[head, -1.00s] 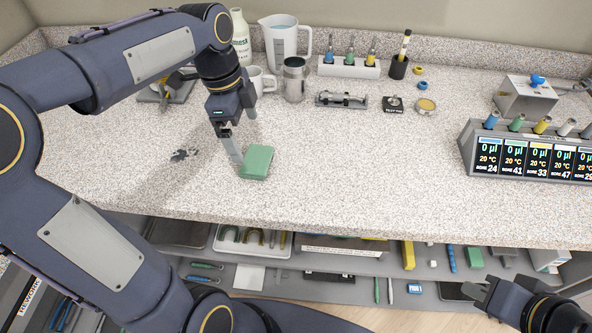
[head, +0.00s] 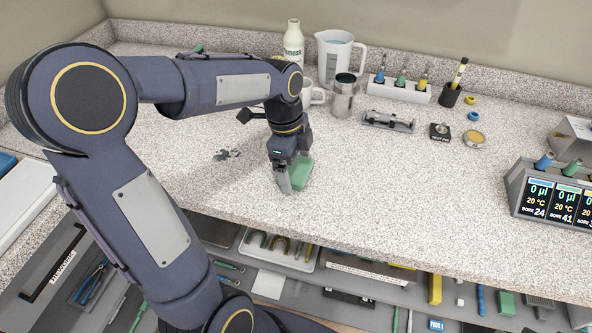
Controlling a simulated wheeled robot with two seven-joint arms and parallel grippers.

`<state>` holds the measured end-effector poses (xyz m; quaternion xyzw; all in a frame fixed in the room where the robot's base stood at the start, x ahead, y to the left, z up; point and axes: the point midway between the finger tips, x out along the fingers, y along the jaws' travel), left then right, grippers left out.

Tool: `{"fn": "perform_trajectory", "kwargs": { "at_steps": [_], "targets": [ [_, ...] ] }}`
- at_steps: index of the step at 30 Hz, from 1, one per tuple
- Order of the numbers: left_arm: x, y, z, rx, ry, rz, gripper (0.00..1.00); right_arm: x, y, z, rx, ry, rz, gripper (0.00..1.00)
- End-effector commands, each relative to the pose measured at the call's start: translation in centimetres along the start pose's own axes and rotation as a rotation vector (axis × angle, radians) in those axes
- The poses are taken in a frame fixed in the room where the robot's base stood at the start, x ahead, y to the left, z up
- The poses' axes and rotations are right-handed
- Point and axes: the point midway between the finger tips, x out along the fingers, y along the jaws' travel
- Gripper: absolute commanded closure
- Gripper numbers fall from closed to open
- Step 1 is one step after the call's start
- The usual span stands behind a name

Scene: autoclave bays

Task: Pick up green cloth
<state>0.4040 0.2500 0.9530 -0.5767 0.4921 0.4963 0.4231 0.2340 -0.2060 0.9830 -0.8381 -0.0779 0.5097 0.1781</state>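The green cloth (head: 302,172) is a folded block near the front of the speckled counter, partly hidden behind my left gripper. My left gripper (head: 284,180) points down at the cloth's left side. One pale finger shows, close against or just in front of the cloth; the other finger is hidden. I cannot tell whether the fingers are closed on the cloth, and it appears to be at counter level. My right gripper is not in view.
Behind stand a white bottle (head: 293,45), a measuring jug (head: 338,58), a metal beaker (head: 344,96) and a vial rack (head: 398,92). A small dark item (head: 227,154) lies left of the gripper. A display unit (head: 548,192) is at right. The counter right of the cloth is clear.

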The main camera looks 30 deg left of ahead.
Motion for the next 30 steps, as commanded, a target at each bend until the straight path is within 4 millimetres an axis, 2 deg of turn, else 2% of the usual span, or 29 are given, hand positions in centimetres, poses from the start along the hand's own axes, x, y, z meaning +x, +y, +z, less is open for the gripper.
{"fn": "perform_trajectory", "kwargs": {
  "at_steps": [1,8,16,20,25,30],
  "targets": [
    [0.0,0.0,0.0,0.000,0.000,0.000,0.14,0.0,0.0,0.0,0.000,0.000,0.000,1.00],
    [0.0,0.0,0.0,0.000,0.000,-0.001,0.44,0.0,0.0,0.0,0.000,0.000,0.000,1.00],
    [-0.2,0.0,0.0,0.000,0.000,-0.001,0.45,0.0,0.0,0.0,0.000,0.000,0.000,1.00],
    [-0.9,-0.1,-0.1,0.000,0.001,-0.004,0.45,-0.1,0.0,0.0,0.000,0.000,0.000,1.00],
    [-3.2,-0.1,-0.5,0.001,0.001,-0.007,0.45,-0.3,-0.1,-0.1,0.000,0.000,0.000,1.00],
    [-6.5,2.7,-1.2,0.002,0.001,-0.010,0.45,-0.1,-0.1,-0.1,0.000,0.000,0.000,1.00]
  ]
}}
